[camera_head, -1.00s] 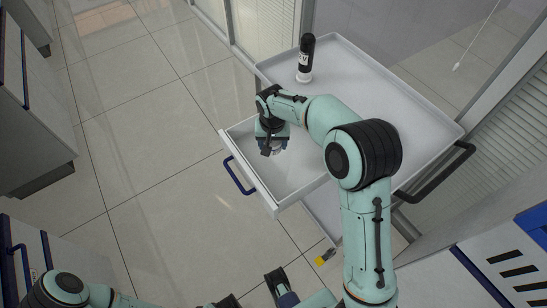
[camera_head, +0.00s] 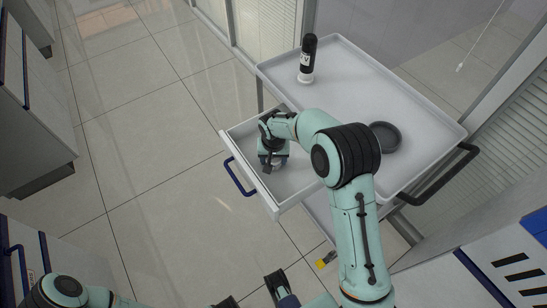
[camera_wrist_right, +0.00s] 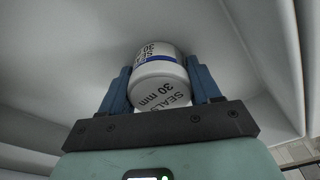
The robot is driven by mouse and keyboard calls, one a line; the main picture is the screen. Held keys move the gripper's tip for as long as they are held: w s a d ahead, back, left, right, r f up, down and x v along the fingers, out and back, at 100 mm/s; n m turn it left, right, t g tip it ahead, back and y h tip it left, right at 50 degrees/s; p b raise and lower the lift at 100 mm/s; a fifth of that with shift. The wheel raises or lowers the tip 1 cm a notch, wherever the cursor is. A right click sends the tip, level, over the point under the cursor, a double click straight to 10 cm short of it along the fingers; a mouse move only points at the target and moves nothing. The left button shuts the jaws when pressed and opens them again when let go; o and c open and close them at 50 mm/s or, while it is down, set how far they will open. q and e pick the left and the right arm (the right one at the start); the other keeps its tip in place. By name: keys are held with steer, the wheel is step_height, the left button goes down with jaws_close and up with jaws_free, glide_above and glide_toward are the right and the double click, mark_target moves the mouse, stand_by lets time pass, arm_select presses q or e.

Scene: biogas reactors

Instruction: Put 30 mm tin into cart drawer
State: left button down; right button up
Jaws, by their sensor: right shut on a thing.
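The 30 mm tin (camera_wrist_right: 158,78) is white with a blue band and a "SEALS 30 mm" label in the right wrist view. My right gripper (camera_head: 272,167) is shut on it; its blue fingers also show on both sides of the tin in the right wrist view (camera_wrist_right: 160,88). The cart drawer (camera_head: 295,184) is pulled open, and the gripper is down inside it. Whether the tin touches the drawer floor I cannot tell. My left gripper (camera_head: 255,297) is partly in view at the bottom edge, its fingers unclear.
The cart's tray top (camera_head: 420,107) carries a black-and-white bottle (camera_head: 307,60) at the back left and a dark round dish (camera_head: 384,136) beside my right arm. The drawer has a blue handle (camera_head: 238,178). A small yellow item (camera_head: 321,263) lies low near the cart.

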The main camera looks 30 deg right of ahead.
mark_target(273, 159)
steer(key=o, duration=1.1)
steer(key=shift+c, duration=0.2)
step_height(273, 159, up, 12)
steer(key=s+p, duration=0.1)
steer(key=shift+s+a+p, duration=0.15)
steer(key=shift+a+p, duration=0.2)
